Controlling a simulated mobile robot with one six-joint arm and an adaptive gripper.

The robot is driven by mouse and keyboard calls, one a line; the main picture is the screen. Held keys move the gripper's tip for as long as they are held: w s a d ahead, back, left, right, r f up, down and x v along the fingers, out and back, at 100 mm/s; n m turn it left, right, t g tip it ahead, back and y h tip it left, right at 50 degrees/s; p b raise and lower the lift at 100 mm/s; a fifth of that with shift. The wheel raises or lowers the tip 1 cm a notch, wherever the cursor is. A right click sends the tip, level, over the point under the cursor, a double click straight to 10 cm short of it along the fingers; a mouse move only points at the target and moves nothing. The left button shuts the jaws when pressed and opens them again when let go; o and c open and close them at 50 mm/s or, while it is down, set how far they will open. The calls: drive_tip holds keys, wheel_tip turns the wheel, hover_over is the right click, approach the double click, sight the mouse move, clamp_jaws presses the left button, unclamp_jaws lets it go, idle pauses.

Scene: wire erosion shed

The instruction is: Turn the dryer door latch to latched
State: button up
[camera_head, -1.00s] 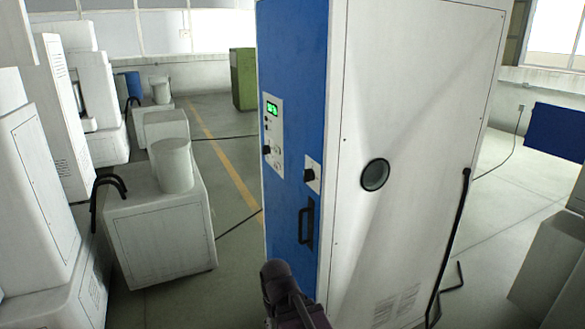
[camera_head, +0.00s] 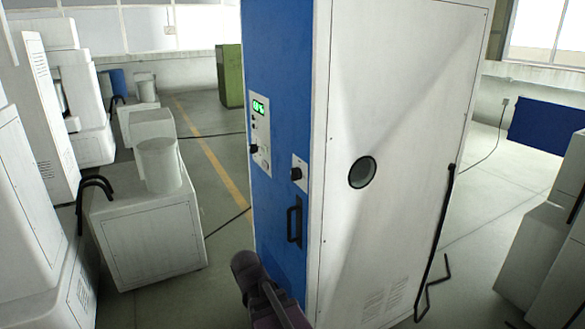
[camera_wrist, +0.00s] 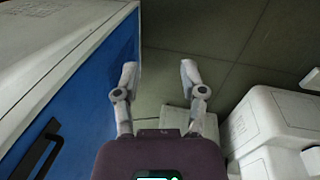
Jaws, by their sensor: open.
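The dryer is a tall cabinet with a blue front (camera_head: 275,60) and a white side. On its front, a black knob on a small white plate (camera_head: 297,174), seemingly the door latch, sits above a black bar handle (camera_head: 291,222). The knob's exact angle is too small to read. My gripper (camera_wrist: 159,75) is open and empty in the wrist view, beside the blue front (camera_wrist: 95,95) and pointing past it over the floor. The black handle (camera_wrist: 38,150) shows at lower left there; the latch does not. In the head view, my arm is below the handle, its fingers hidden.
A control panel with a green display (camera_head: 259,106) is on the dryer front. A white box unit (camera_head: 150,235) with a cylinder (camera_head: 160,165) stands to the left. Floor with a yellow line (camera_head: 215,155) lies between. White units (camera_wrist: 275,125) are at the wrist view's right.

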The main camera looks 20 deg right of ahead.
drive_tip(key=w+d+r+n+h+p, duration=0.3)
drive_tip(key=w+d+r+n+h, duration=0.2)
drive_tip(key=w+r, duration=0.25)
drive_tip(key=n+h+p, duration=0.7)
drive_tip(key=n+h, duration=0.4)
approach(292, 169)
drive_tip(key=a, duration=0.3)
drive_tip(key=shift+s+a+f+t, duration=0.1)
drive_tip(key=shift+a+f+t, duration=0.1)
drive_tip(key=shift+a+t, duration=0.15)
drive_tip(key=shift+d, duration=0.15)
drive_tip(key=d, duration=1.3)
drive_tip(key=shift+w+d, duration=0.25)
